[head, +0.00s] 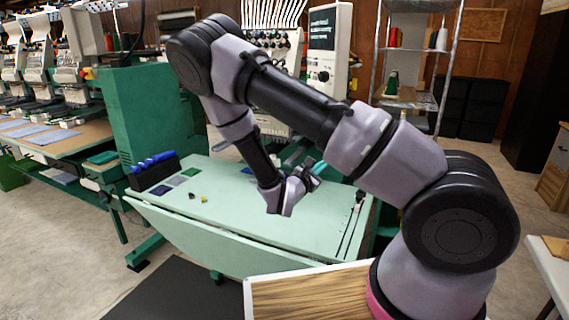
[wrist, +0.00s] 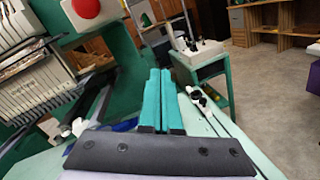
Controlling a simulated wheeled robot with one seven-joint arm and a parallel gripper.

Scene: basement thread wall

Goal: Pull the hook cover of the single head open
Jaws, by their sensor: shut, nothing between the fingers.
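The single head (head: 280,85), a white embroidery machine with a row of needles and a control panel (head: 328,45), stands behind the pale green table. Its lower front is largely hidden by my arm, and I cannot make out the hook cover. My gripper (head: 317,169) is over the table in front of the machine. In the wrist view its two teal fingers (wrist: 161,78) lie together, shut and empty. The wrist view also shows the green machine body with a red button (wrist: 86,8) at upper left, apart from the fingers.
The pale green table (head: 230,225) holds blue-handled tools in a black holder (head: 153,170), fabric swatches (head: 176,181) and slim tools at its right edge. A multi-head machine (head: 70,70) stands at left. A thread rack (head: 410,75) stands at back right. The table's front middle is clear.

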